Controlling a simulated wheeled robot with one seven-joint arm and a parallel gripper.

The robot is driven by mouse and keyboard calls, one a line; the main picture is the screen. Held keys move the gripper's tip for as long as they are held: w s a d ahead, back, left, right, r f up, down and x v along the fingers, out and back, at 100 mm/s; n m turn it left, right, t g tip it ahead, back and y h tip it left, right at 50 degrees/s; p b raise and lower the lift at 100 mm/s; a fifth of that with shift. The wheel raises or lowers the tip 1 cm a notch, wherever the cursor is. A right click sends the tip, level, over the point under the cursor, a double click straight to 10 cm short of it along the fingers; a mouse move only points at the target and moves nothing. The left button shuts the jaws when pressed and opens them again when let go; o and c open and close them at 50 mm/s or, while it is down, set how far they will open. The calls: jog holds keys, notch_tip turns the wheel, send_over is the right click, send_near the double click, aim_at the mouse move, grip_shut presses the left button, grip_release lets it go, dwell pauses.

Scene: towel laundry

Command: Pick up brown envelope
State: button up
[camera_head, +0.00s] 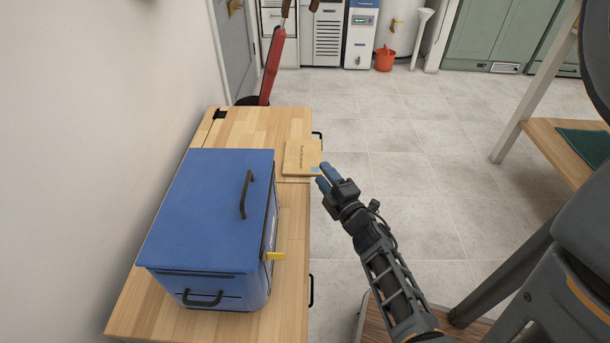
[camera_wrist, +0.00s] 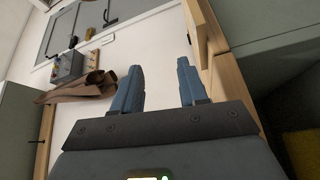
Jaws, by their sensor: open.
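The brown envelope (camera_head: 301,157) lies flat on the wooden cabinet top, close to its right edge and behind the blue box. My gripper (camera_head: 326,177) is at the right edge of the cabinet, just beside the envelope's near right corner in the head view. Its blue fingers point toward the envelope. In the wrist view the gripper (camera_wrist: 158,82) has its two fingers spread apart with nothing between them.
A blue box (camera_head: 205,205) with dark handles and a yellow tab stands on the wooden cabinet (camera_head: 290,215), left of my gripper. A red-handled item (camera_head: 271,65) stands behind the cabinet. The tiled floor (camera_head: 420,150) on the right is clear. A wooden table (camera_head: 556,143) stands further right.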

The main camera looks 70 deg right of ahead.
jog(key=n+g+b, duration=0.1)
send_near(320, 161)
jog(key=d+r, duration=0.2)
jog(key=shift+n, duration=0.3)
jog(key=w+d+f+b, duration=0.1)
jog(key=w, duration=0.1)
jog(key=w+d+f, duration=0.1)
jog(key=w+d, duration=0.1)
jog(key=w+d+b, duration=0.1)
jog(key=w, duration=0.1)
jog(key=shift+d+f+b, duration=0.15)
jog(key=shift+f+b, duration=0.2)
jog(key=shift+f, duration=0.05)
jog(key=shift+w+d+r, duration=0.1)
jog(key=shift+w+d, duration=0.25)
jog(key=shift+w, duration=0.1)
jog(key=shift+c, duration=0.3)
grip_shut()
